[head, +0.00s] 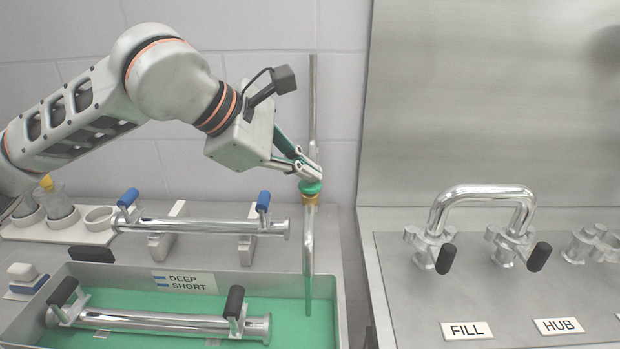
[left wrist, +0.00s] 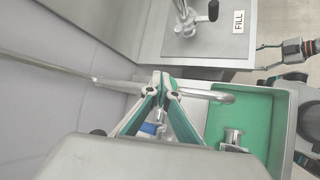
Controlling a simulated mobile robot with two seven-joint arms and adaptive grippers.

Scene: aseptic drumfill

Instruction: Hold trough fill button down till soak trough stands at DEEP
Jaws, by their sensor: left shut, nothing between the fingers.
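My left gripper (head: 311,184) is shut and empty, its fingertips down at the green button (head: 311,188) on a brass collar of the upright pipe. They appear to touch it; the fingers partly hide it. The pipe's spout (head: 307,240) points down into the soak trough (head: 340,300). A thin greenish column shows below the spout, perhaps liquid. The trough's inside is green, with its surface just below the DEEP and SHORT label (head: 184,281); I cannot read the exact level. In the left wrist view, my right gripper (left wrist: 264,57) is open and empty at the right edge.
A steel tube with black-handled clamps (head: 150,321) lies in the trough. Another with blue handles (head: 200,225) rests on stands behind it. At right, a steel counter holds a bent pipe (head: 485,192) and FILL (head: 466,330) and HUB (head: 558,325) labels. Cups stand at left.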

